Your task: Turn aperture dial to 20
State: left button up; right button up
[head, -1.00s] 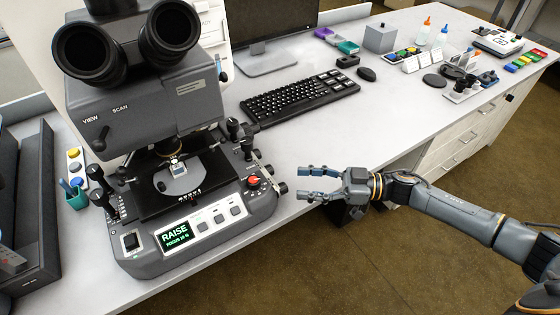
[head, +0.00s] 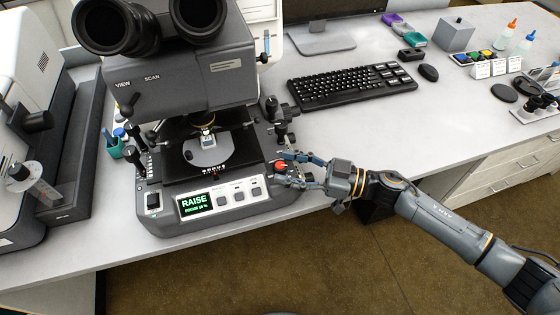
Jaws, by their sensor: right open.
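The infrared microscope (head: 190,62) stands at the left on the white bench, with dark eyepieces on top. Its base has a green-lit display (head: 194,203) reading RAISE, with a small focus line under it that is hard to read. A red knob (head: 281,167) sits at the base's right front. My right gripper (head: 280,168) is open there, its blue-grey fingers on either side of the red knob. I cannot tell whether they touch it. No label marks an aperture dial legibly, and the fingers partly cover the knob's surround. My left gripper is not in view.
Black focus knobs (head: 281,132) stand just behind the red knob. A keyboard (head: 352,86) and mouse (head: 428,72) lie behind my right arm. A teal cup (head: 114,149) and a white instrument (head: 35,120) are at the left. The bench between microscope and keyboard is mostly clear.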

jog(key=shift+x, duration=1)
jog(key=shift+a, duration=0.25)
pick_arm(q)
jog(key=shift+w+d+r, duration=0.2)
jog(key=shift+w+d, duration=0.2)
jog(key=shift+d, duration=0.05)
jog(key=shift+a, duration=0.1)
pick_arm(e)
jog(key=shift+c, duration=0.8)
grip_shut()
pick_arm(q)
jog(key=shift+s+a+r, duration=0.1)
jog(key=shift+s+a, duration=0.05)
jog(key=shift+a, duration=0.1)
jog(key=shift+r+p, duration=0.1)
jog(key=shift+p, duration=0.2)
pick_arm(e)
jog(key=shift+n+g, duration=0.4)
jog(key=shift+g, duration=0.2)
